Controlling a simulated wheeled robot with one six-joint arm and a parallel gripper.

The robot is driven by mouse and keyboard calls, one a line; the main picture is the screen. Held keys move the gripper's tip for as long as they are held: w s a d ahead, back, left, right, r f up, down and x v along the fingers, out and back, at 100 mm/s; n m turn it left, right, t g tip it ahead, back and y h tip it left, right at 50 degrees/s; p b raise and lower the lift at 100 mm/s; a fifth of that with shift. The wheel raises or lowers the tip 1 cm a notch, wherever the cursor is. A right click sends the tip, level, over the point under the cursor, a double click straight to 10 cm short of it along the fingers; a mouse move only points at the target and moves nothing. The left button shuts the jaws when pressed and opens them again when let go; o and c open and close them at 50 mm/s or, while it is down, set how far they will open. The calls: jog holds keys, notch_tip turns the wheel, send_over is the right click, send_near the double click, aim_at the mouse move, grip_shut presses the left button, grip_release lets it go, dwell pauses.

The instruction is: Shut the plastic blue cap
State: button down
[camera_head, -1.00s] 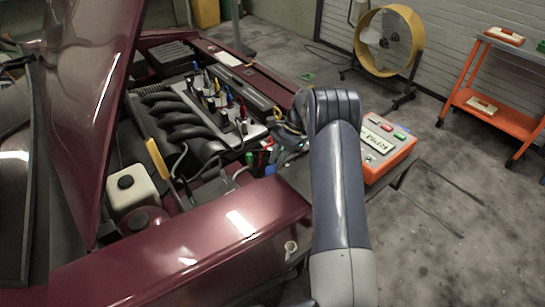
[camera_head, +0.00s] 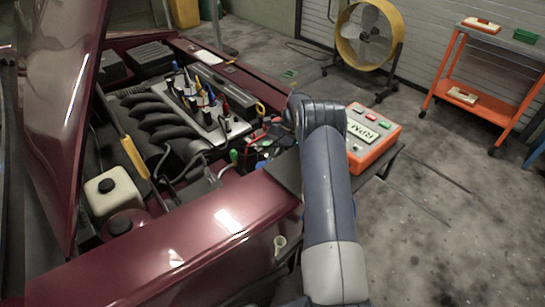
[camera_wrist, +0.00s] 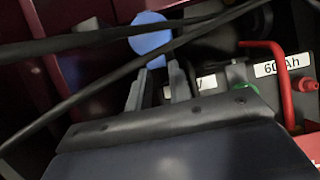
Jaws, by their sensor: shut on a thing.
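The plastic blue cap (camera_wrist: 151,40) is a round blue disc at the top centre of the wrist view, crossed by a dark cable. My gripper (camera_wrist: 157,74) reaches up to its lower edge. The two grey fingers are close together, shut on the cap's lower part, with a narrow gap behind their tips. What lies under the cap is hidden. In the head view a small blue spot, likely the cap (camera_head: 262,164), shows in the engine bay left of my arm. My fingers are largely hidden by my arm there.
A battery marked 60Ah (camera_wrist: 245,75) with a red handle (camera_wrist: 280,75) is right of my fingers. Dark cables cross in front. The engine (camera_head: 170,130), raised hood (camera_head: 65,110) and dark red fender (camera_head: 200,235) are left; an orange RPM box (camera_head: 368,137) is right.

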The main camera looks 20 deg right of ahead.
jog(key=shift+d+f, duration=0.2)
jog(key=shift+f, duration=0.3)
jog(key=c, duration=1.3)
grip_release()
jog(key=shift+r, duration=0.1)
jog(key=v, duration=1)
jog(key=shift+w+d+r, duration=0.1)
jog(key=shift+d+r, duration=0.05)
jog(key=shift+r, duration=0.2)
jog(key=shift+f, duration=0.1)
jog(key=x, duration=1)
jog(key=shift+a+f, duration=0.2)
jog(key=shift+a, duration=0.05)
